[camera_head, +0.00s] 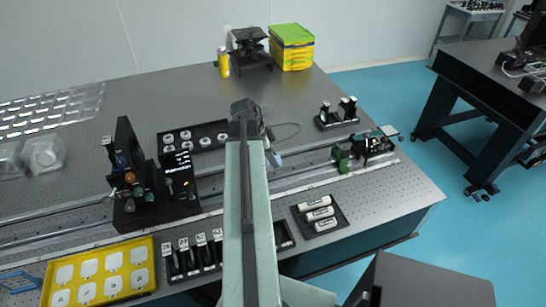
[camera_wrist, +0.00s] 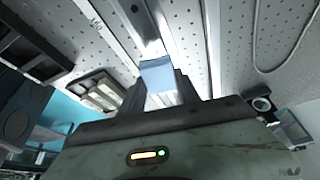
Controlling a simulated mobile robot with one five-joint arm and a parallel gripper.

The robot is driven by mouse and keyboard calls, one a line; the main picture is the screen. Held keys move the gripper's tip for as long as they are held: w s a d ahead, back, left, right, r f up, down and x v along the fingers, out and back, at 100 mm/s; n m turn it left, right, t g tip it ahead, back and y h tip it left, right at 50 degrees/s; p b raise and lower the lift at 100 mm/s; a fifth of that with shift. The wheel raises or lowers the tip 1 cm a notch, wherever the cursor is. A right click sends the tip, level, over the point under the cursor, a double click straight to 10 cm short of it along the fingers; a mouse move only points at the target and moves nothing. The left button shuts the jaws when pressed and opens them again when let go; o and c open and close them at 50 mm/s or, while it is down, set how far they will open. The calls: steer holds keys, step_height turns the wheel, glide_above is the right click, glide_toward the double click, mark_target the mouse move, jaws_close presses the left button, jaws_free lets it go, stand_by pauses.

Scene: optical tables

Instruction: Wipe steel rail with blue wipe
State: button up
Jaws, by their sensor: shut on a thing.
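The pale blue wipe (camera_wrist: 157,73) is between the dark fingers of my gripper (camera_wrist: 165,88) in the wrist view. In the head view, a bit of the wipe (camera_head: 276,159) shows just past my gripper (camera_head: 268,140). My gripper is shut on the wipe. The steel rail (camera_head: 310,178) runs across the table, partly hidden behind my arm. In the wrist view the rail (camera_wrist: 138,22) leads up from the wipe, which lies in line with it. I cannot tell whether the wipe touches the rail.
A black mount with optics (camera_head: 140,195) stands at the rail's left, and a green-and-black mount (camera_head: 362,150) at its right. A tray of white rolls (camera_head: 319,214) lies in front. A yellow tray (camera_head: 100,272) is front left.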

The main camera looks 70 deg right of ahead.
mark_target(278, 159)
step_height(278, 159, up, 3)
steer(key=p, duration=0.3)
steer(key=shift+r, duration=0.1)
